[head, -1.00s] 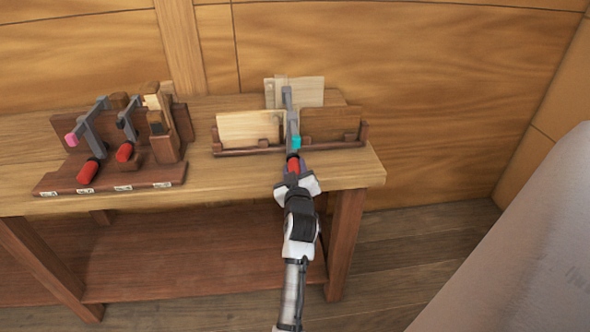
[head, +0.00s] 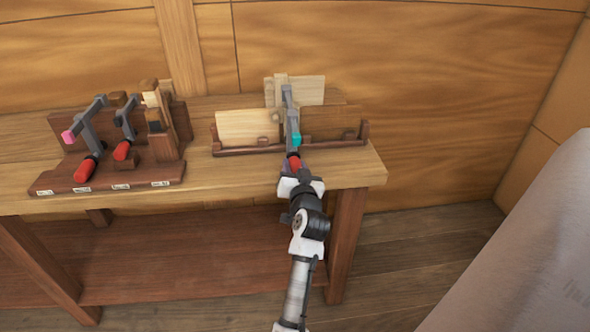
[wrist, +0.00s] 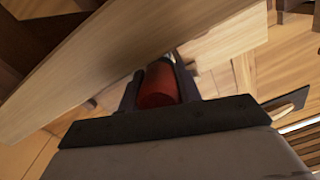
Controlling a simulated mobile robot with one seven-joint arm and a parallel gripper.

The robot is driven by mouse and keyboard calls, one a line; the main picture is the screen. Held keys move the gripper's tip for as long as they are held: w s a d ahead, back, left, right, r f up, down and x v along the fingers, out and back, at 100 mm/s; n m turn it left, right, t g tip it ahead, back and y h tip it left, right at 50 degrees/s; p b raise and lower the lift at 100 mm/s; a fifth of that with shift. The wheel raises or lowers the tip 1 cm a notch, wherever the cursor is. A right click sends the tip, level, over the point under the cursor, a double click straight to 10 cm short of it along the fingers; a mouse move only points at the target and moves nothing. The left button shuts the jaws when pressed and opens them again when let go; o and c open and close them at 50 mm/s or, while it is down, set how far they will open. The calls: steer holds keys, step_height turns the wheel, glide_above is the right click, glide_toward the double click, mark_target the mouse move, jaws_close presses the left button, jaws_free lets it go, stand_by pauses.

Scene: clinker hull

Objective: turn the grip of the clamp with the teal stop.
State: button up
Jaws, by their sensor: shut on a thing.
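The clamp with the teal stop (head: 296,139) stands at the wooden boards on the right part of the bench. Its grey bar (head: 289,108) runs up over the pale upright board. Its red grip (head: 294,163) points toward me. My gripper (head: 292,172) is shut on the red grip. In the wrist view the red grip (wrist: 158,86) sits between the two dark fingers, and its far end is hidden. The clamp's jaw contact with the boards is too small to tell.
A dark rack (head: 110,182) at the left holds two more clamps with red grips, one with a pink stop (head: 68,137). A low tray (head: 243,149) holds boards around the clamp. The bench front (head: 230,198) is clear between them. A grey surface (head: 530,260) rises at the lower right.

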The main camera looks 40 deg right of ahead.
steer(key=shift+f+m, duration=0.15)
steer(key=shift+m, duration=0.55)
steer(key=o, duration=0.7)
steer(key=b+v, duration=0.3)
steer(key=v, duration=1.1)
steer(key=shift+d, duration=0.15)
steer(key=shift+s, duration=0.1)
